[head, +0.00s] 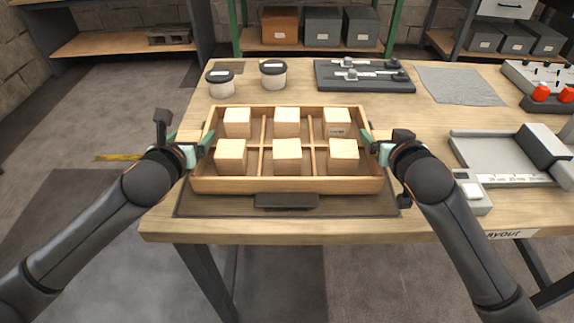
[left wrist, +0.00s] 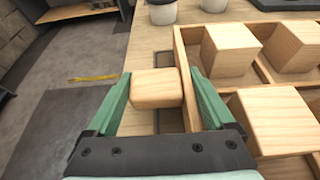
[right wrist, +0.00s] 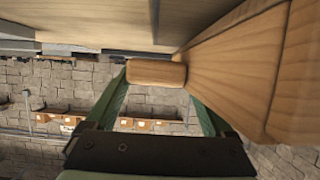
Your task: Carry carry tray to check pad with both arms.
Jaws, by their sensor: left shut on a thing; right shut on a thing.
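The carry tray (head: 287,185) is a shallow wooden box with dividers, a pale wooden block in each of its several compartments. It looks level, over a dark mat (head: 190,207) on the table. My left gripper (head: 203,143) is shut on the tray's left handle, a wooden block (left wrist: 155,88) between green fingers in the left wrist view. My right gripper (head: 373,142) is shut on the right handle (right wrist: 156,73), seen in the right wrist view. I cannot tell whether the tray touches the mat, or which surface is the check pad.
Two white jars with dark lids (head: 221,83) (head: 273,75) stand behind the tray. A dark plate with metal slides (head: 364,75) and a grey sheet (head: 459,86) lie at the back. A grey measuring fixture (head: 490,155) stands to the right. The table's front edge is close.

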